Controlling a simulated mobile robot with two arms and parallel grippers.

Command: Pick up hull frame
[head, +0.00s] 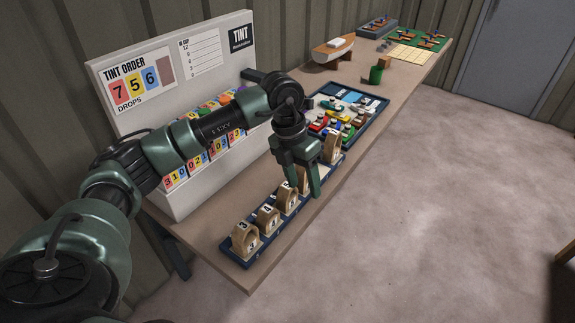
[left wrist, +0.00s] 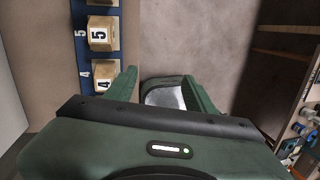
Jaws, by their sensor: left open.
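Several wooden hull frames with white number tags stand upright in a long blue rack (head: 240,259) along the table's front edge. The frame tagged 3 (head: 245,240) is nearest, then the frame tagged 4 (head: 268,217) and another frame (head: 288,195). A taller frame (head: 332,147) stands at the far end. My left gripper (head: 301,190) is open over the rack's far half and partly hides a frame behind its fingers. In the left wrist view, frames tagged 5 (left wrist: 100,33) and 4 (left wrist: 104,75) lie left of the open, empty fingers (left wrist: 163,92). My right gripper is not in view.
A tint order board (head: 140,80) stands behind the rack. A blue tray of coloured parts (head: 376,112) lies beyond it. A green cup (head: 376,74) and a model boat (head: 333,49) stand farther back. The floor (head: 430,200) at right is clear.

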